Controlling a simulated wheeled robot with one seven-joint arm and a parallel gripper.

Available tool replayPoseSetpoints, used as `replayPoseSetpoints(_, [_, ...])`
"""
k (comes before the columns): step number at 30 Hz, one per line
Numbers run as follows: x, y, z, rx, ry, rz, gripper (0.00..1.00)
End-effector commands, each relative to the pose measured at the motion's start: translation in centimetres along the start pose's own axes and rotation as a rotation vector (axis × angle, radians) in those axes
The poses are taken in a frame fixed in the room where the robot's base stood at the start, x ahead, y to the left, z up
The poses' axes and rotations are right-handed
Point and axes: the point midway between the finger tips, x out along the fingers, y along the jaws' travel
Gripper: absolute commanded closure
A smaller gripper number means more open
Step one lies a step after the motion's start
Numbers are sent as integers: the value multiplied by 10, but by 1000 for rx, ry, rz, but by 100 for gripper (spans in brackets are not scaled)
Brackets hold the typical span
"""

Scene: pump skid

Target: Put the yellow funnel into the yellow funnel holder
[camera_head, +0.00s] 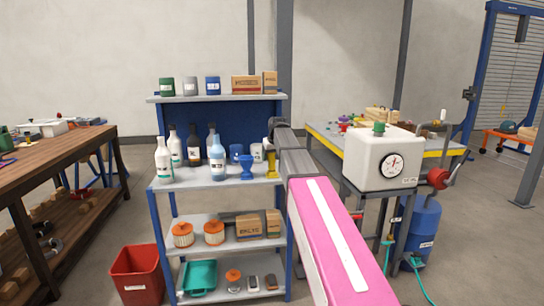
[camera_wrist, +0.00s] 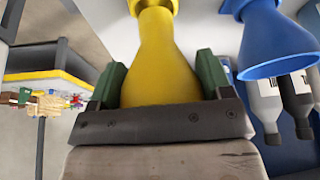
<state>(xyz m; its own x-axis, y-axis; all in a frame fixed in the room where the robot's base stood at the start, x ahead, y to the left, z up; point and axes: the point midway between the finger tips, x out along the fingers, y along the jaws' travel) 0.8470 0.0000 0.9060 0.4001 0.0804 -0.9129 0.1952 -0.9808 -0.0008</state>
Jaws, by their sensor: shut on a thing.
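My gripper (camera_wrist: 160,84) is shut on the yellow funnel (camera_wrist: 158,66), with one green fingertip on each side of it in the wrist view. The funnel's body narrows away from the gripper. At its narrow end is a wider yellow collar (camera_wrist: 153,5), cut by the top edge; it looks like the yellow funnel holder, but I cannot tell whether the funnel sits in it. In the head view a yellow piece (camera_head: 272,168) shows below my gripper at the right end of the shelf top, partly hidden by my arm.
A blue funnel (camera_wrist: 272,38) stands close to the right in the wrist view; the head view shows it on the shelf (camera_head: 247,166). Several bottles (camera_head: 192,147) stand farther left. A white tank with a gauge (camera_head: 380,158) is right of my arm.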

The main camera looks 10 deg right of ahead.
Motion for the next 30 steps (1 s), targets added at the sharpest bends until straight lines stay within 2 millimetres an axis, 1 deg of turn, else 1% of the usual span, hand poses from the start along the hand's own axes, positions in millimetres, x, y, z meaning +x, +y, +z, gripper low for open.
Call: replayPoseSetpoints(30, [16,0,7,0,1,0,56])
